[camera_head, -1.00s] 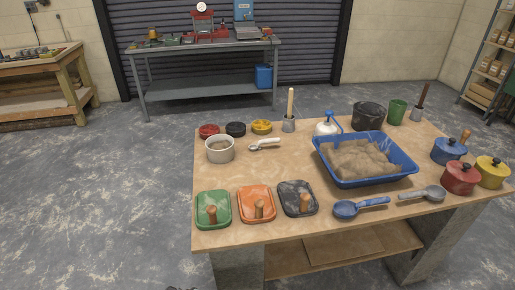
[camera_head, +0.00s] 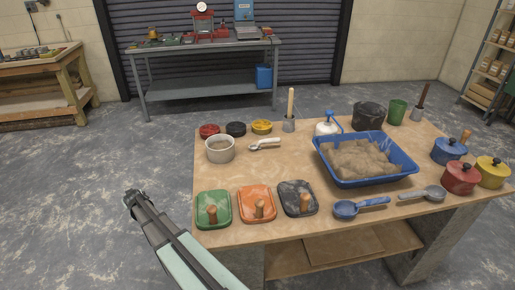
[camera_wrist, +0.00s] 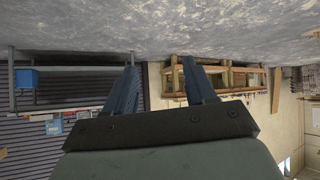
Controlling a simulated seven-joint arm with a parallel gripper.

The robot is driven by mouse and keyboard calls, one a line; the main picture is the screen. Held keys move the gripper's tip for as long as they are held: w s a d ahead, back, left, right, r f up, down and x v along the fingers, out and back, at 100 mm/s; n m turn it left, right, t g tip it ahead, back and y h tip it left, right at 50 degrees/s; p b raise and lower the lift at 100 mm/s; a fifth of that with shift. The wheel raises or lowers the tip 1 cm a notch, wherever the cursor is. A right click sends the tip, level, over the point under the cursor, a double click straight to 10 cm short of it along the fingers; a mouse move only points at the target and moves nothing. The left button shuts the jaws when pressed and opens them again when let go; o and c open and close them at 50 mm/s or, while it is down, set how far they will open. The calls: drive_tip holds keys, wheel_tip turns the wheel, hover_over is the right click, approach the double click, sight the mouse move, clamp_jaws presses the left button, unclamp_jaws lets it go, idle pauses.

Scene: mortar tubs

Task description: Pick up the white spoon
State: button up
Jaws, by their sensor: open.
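The white spoon (camera_head: 265,144) lies on the wooden table, just right of a white pot (camera_head: 220,149). Its handle points right and its scoop end is towards the pot. My gripper (camera_head: 131,195) is in the air left of the table's front left corner, well apart from the spoon. In the wrist view my gripper (camera_wrist: 160,75) shows two fingers spread apart with nothing between them. The spoon is not in the wrist view.
The wooden table (camera_head: 285,170) has a clear middle. Green, orange and black lidded trays with upright handles line its front left. A blue tub (camera_head: 365,160) of brown material stands right. A blue scoop (camera_head: 360,206) and a grey scoop (camera_head: 422,194) lie in front.

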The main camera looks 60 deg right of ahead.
drive_tip(key=w+d+r+m+t+h, duration=0.1)
drive_tip(key=w+d+r+t, duration=0.1)
drive_tip(key=w+d+r, duration=0.45)
drive_tip(key=w+d+r+t+h, duration=0.1)
drive_tip(key=w+d+r, duration=0.2)
drive_tip(key=r, duration=0.6)
drive_tip(key=s+d+r+m+g+h, duration=0.1)
drive_tip(key=d+r+m, duration=0.1)
drive_tip(key=d+r, duration=0.3)
drive_tip(key=s+d+r+m, duration=0.1)
drive_tip(key=d+r+m, duration=0.15)
drive_tip(key=d, duration=0.55)
drive_tip(key=s+d+r+m+g, duration=0.1)
drive_tip(key=s+d+m+g, duration=0.35)
drive_tip(key=s+d, duration=0.55)
wheel_tip(320, 180, up, 8)
drive_tip(key=m+g+y, duration=0.6)
drive_tip(key=m+g, duration=0.1)
drive_tip(key=m, duration=0.8)
hover_over(265, 139)
drive_tip(key=f, duration=0.6)
drive_tip(key=shift+s+a+f, duration=0.15)
drive_tip(key=shift+s+f, duration=0.05)
drive_tip(key=shift+w+d+f, duration=0.1)
drive_tip(key=shift+f, duration=1.55)
drive_tip(key=shift+d+f, duration=0.1)
drive_tip(key=shift+f, duration=1.55)
